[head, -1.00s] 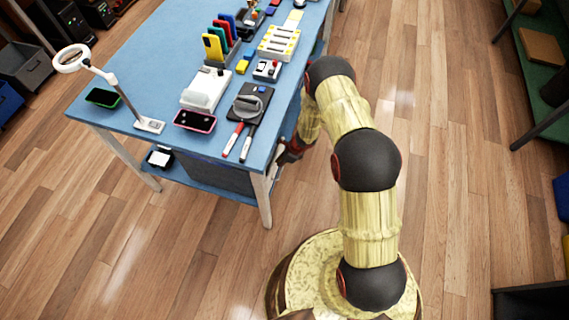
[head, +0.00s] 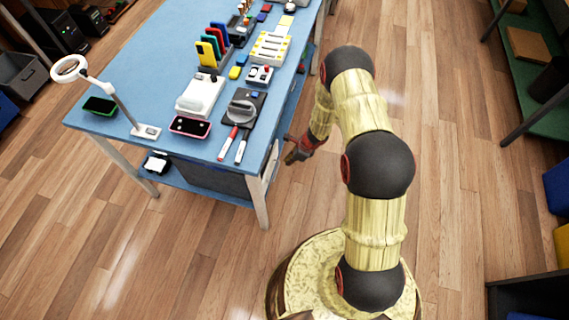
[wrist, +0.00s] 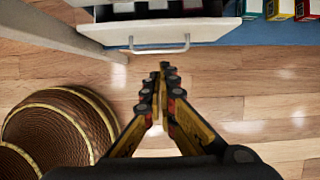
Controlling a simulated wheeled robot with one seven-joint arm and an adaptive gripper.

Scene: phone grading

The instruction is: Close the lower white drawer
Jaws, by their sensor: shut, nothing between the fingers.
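The lower white drawer (wrist: 205,34) is at the top of the wrist view. It stands partly open, with dark compartments visible behind its white front. A pale bar handle (wrist: 160,49) runs along the front. My gripper (wrist: 164,66) is shut and empty, its fingertips close below the handle in the picture; I cannot tell whether they touch it. In the head view my gripper (head: 298,153) is beside the right side of the blue table, below its top. The drawer cannot be made out clearly there.
A table leg (wrist: 85,42) stands left of the drawer. Several coloured boxes (wrist: 280,8) stand on the blue lower shelf to its right. The blue tabletop (head: 145,72) holds phones, a lamp and tools. The wooden floor (head: 450,110) right of my arm is clear.

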